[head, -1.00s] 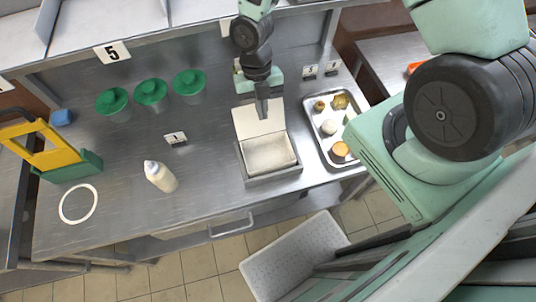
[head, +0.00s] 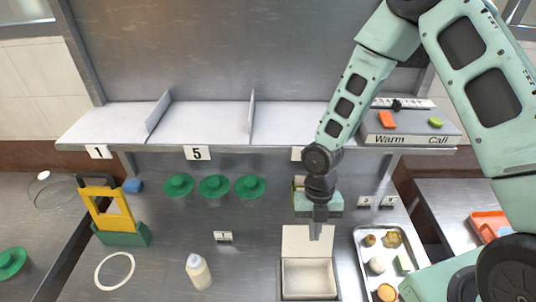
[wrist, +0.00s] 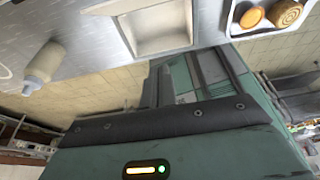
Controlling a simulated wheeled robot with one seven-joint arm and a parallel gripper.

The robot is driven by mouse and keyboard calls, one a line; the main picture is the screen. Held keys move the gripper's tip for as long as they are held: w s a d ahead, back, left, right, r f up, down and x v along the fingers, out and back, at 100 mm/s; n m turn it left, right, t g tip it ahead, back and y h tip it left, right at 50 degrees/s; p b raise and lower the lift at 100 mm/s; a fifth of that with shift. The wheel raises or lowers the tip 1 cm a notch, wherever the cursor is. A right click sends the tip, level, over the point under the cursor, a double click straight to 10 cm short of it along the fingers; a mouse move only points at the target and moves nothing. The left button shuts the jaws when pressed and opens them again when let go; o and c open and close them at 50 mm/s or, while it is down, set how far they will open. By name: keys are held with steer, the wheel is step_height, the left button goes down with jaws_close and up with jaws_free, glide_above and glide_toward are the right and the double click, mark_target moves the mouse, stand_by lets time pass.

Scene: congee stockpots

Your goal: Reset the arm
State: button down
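My arm reaches over the steel counter (head: 245,262) from the right in the head view. My gripper (head: 318,234) points down at the far edge of the open lid of a white box (head: 308,278). Nothing shows held in it. Its fingers look like one narrow dark shape from this side, so their gap cannot be judged.
Green-lidded containers (head: 214,187) stand behind. A white bottle (head: 198,272), a white ring (head: 115,270) and a yellow-green stand (head: 112,215) are left of the box. A tray of food (head: 362,265) is right. A shelf (head: 285,130) runs above the counter's back.

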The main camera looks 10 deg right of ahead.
steer(key=s+a+r+m+t+b, duration=0.1)
steer(key=s+a+r+m+b, duration=0.2)
steer(key=m, duration=0.9)
steer(key=s+a+r+m+t+b, duration=0.2)
steer(key=s+a+r+m+b, duration=0.2)
steer(key=s+m+b, duration=0.6)
steer(key=r+m+b, duration=0.1)
steer(key=m+b, duration=0.2)
steer(key=b, duration=0.1)
steer(key=shift+s+a, duration=0.25)
